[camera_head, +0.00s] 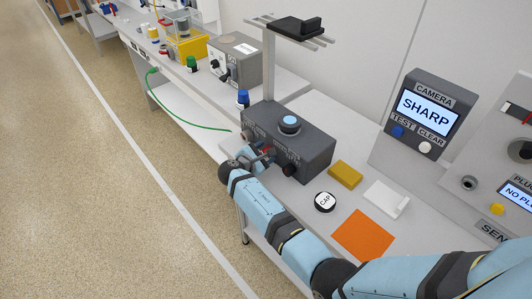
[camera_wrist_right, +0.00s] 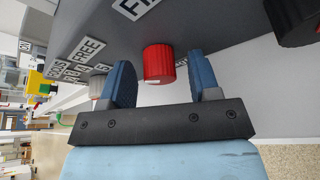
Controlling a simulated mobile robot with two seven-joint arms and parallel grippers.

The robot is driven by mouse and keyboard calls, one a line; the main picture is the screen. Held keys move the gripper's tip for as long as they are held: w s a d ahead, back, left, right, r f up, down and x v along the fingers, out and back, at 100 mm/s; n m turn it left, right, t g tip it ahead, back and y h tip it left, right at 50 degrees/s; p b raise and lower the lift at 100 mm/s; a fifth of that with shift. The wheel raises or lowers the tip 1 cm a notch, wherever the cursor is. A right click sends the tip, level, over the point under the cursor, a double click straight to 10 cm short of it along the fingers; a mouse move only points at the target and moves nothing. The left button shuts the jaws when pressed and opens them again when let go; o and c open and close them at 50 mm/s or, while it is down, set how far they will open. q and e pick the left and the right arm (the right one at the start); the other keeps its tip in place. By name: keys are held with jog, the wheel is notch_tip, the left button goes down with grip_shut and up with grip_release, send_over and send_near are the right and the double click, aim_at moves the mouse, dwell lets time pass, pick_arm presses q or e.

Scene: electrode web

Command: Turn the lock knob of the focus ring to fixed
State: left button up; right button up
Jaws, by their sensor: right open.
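In the right wrist view a red ribbed knob (camera_wrist_right: 158,63) sticks out of the box face, near a FREE label (camera_wrist_right: 88,49) and a partly cut-off label starting with FI (camera_wrist_right: 135,5). My right gripper (camera_wrist_right: 160,82) is open, its two blue fingers on either side of the red knob with gaps showing. In the head view my right gripper (camera_head: 262,157) is at the box front and partly hides it. My left gripper is not in view.
A black knob (camera_head: 290,170) is right of the gripper on the box front. A camera panel (camera_head: 418,112) reads SHARP. A post with a shelf stands behind the box.

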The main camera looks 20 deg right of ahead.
jog(key=shift+a, duration=0.1)
jog(key=c, duration=0.9)
jog(key=m+t+b, duration=0.1)
jog(key=m+b, duration=0.1)
jog(key=shift+s+f+b, duration=0.1)
jog(key=shift+f+b, duration=0.1)
jog(key=shift+b, duration=0.15)
jog(key=m+t+b, duration=0.1)
jog(key=m+b, duration=0.1)
jog(key=b, duration=0.1)
jog(key=shift+m+t, duration=0.3)
jog(key=shift+r+b, duration=0.1)
jog(key=shift+b, duration=0.45)
jog(key=shift+r+m, duration=0.1)
jog(key=shift+m, duration=0.3)
jog(key=o, duration=0.9)
